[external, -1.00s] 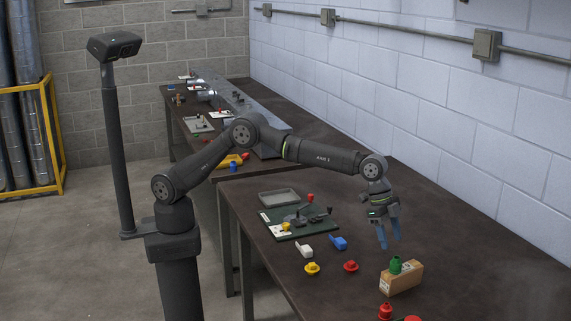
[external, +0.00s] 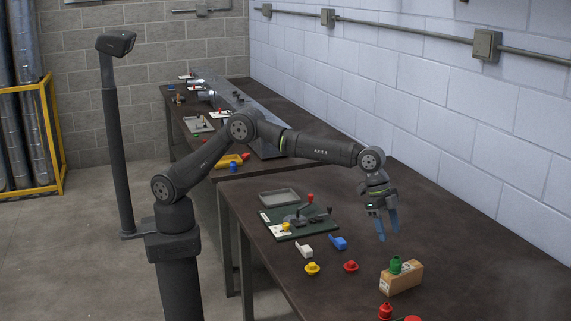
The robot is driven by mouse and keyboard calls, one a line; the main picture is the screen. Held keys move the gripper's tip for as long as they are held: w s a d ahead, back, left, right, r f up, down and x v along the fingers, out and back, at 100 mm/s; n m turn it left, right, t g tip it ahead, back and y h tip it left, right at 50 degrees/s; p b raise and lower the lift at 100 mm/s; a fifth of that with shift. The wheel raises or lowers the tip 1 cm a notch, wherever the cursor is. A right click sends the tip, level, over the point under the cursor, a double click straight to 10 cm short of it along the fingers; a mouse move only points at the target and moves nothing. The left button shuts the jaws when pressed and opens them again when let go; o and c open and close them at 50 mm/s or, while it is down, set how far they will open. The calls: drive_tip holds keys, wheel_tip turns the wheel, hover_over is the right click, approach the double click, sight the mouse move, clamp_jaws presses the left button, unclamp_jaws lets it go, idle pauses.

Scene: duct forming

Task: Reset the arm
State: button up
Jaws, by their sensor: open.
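My gripper (external: 387,236) hangs at the end of my dark arm, above the brown table (external: 440,235). Its blue fingers point down and are apart, with nothing seen between them. It is above and behind a cardboard-coloured block (external: 401,278) that has a green knob-like piece (external: 396,264) on top. The fingers look clear of both. My arm is stretched out over the table with its elbow raised.
A green board (external: 299,223) with levers and a grey tray (external: 279,196) sit left of my gripper. A white piece (external: 304,251), a blue piece (external: 338,243), a yellow knob (external: 312,268) and red knobs (external: 351,266) lie nearby. A block wall (external: 470,140) runs behind the table.

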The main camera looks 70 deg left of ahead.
sight(395, 257)
drive_tip(key=x, duration=1)
drive_tip(key=shift+f, duration=0.1)
wheel_tip(395, 257, up, 3)
drive_tip(key=shift+f, duration=0.1)
drive_tip(key=shift+r, duration=0.7)
